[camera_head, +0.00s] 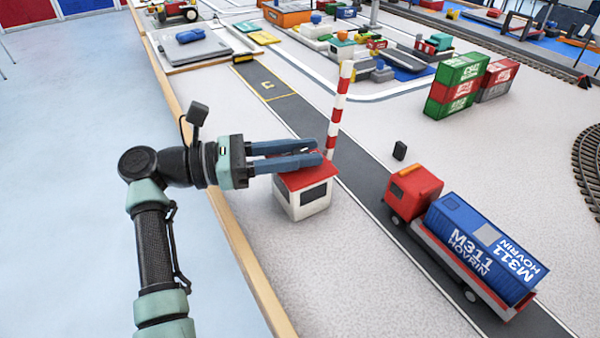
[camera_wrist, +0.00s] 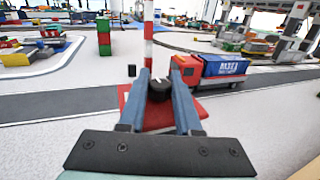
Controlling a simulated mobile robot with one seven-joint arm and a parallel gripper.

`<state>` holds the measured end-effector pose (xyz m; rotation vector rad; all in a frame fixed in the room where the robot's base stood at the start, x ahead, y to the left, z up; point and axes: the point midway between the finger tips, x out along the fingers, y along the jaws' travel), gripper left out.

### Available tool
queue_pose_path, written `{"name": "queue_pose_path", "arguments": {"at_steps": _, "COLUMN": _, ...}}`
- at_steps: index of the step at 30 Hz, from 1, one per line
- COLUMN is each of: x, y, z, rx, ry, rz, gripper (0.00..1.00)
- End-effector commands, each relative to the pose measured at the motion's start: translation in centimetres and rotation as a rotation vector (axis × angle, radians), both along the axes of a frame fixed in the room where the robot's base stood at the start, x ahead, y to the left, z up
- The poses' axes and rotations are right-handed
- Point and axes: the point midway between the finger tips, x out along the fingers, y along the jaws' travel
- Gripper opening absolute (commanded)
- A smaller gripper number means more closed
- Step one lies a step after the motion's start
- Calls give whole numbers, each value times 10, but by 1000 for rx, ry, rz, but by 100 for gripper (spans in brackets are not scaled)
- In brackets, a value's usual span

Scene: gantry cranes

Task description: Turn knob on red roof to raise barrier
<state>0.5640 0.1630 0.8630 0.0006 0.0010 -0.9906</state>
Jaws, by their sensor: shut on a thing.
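A small white booth (camera_head: 303,203) with a red roof (camera_head: 318,173) stands beside the grey road. A dark round knob (camera_wrist: 160,88) on the roof shows in the wrist view between my fingertips. My gripper (camera_head: 318,152) reaches over the roof from the left, and its two blue fingers are shut on the knob. The fingers hide most of the knob in the head view. The red-and-white striped barrier (camera_head: 339,110) points steeply upward behind the booth. It also shows in the wrist view (camera_wrist: 148,35), nearly upright.
A red truck (camera_head: 412,188) with a blue container (camera_head: 483,246) is on the road to the right. A small black block (camera_head: 400,150) stands across the road. Green and red containers (camera_head: 457,84) are stacked farther back. A wooden edge (camera_head: 235,237) borders the table's left side.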

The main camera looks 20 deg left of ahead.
Motion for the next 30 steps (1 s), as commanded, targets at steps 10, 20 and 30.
{"name": "queue_pose_path", "arguments": {"at_steps": 10, "x": 0, "y": 0, "z": -2, "rx": -2, "ry": 1, "rz": -74, "gripper": 0}}
{"name": "queue_pose_path", "arguments": {"at_steps": 20, "x": 0, "y": -1, "z": 0, "rx": -1, "ry": 0, "rz": -83, "gripper": 0}}
{"name": "queue_pose_path", "arguments": {"at_steps": 30, "x": 0, "y": -1, "z": 0, "rx": -1, "ry": 0, "rz": -81, "gripper": 62}}
